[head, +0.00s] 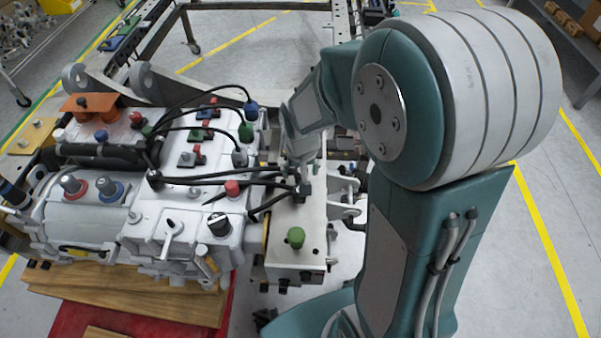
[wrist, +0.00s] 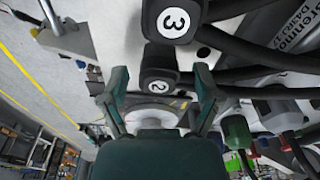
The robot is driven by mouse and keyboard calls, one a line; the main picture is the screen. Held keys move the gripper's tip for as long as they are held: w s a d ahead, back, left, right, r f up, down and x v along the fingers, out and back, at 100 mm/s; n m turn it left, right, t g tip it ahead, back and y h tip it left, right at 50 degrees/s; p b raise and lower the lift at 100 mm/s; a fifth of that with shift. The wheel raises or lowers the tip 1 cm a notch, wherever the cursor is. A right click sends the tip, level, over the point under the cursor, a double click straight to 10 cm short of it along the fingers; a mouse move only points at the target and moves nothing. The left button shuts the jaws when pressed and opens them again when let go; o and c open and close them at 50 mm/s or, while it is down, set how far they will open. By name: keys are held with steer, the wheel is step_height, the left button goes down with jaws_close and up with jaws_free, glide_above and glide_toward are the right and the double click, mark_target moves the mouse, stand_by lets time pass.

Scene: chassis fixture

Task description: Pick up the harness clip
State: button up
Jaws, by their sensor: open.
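A black block marked 2 (wrist: 158,62), with a black cable leading right, shows in the wrist view. Another black block marked 3 (wrist: 172,22) sits above it in that picture. I cannot tell for certain which part is the harness clip. My gripper (wrist: 160,88) is open, its two teal fingers on either side of the lower part of block 2. I see no firm contact. In the head view my gripper (head: 298,170) points down over the pale plate (head: 284,247), beside the ends of several black cables. A small black block (head: 304,188) shows just below it; the fingertips are hard to make out there.
A white housing (head: 180,222) with coloured caps and connectors stands to the left. Black cables (head: 215,179) run from it toward my gripper. Open floor (head: 520,250) lies right of my arm.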

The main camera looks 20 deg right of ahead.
mark_target(300, 170)
steer(key=c, duration=0.9)
steer(key=shift+c, duration=0.2)
steer(key=shift+r, duration=0.15)
steer(key=shift+r, duration=0.25)
step_height(300, 170, up, 2)
steer(key=shift+r, duration=0.1)
steer(key=s+r, duration=1)
steer(key=s, duration=0.4)
steer(key=shift+r, duration=0.1)
